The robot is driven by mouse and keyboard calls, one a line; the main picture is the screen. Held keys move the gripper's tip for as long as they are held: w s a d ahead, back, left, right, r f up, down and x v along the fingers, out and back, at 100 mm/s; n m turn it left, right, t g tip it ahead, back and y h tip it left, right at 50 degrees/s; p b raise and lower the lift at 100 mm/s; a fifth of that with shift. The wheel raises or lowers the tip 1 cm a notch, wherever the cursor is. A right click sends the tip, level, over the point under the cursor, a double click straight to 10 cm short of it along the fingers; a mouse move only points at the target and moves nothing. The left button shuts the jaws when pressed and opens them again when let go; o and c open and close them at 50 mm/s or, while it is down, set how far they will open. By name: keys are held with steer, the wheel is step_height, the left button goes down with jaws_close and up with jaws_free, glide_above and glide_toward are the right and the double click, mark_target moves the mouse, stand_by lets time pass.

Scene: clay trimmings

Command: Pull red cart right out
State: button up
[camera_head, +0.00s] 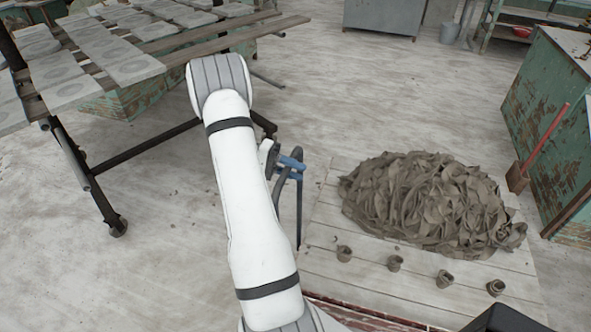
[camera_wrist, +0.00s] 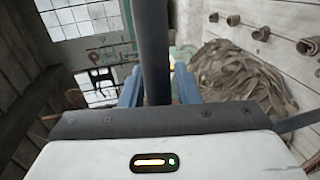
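The cart (camera_head: 330,262) is a low deck of pale planks with a worn red strip (camera_head: 365,312) along its near edge. A dark bent tube handle (camera_head: 299,215) rises at its left side. My gripper (camera_head: 291,165) has blue fingers and is at the upper part of this handle, partly hidden by my white arm. In the wrist view the dark bar (camera_wrist: 154,50) runs between the blue fingers (camera_wrist: 160,88), one on each side. Whether they press on it I cannot tell.
A heap of grey-brown clay trimmings (camera_head: 430,200) and several small clay curls (camera_head: 395,263) lie on the deck. A metal-legged rack with tile boards (camera_head: 110,60) stands left. A worn green cabinet (camera_head: 550,110) with a red-handled tool (camera_head: 545,140) stands right. Floor behind the cart is clear.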

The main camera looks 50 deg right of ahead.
steer(key=shift+o, duration=1.2)
steer(key=v, duration=0.7)
steer(key=shift+w+a+b, duration=0.2)
steer(key=shift+w+b, duration=0.15)
steer(key=shift+b, duration=0.05)
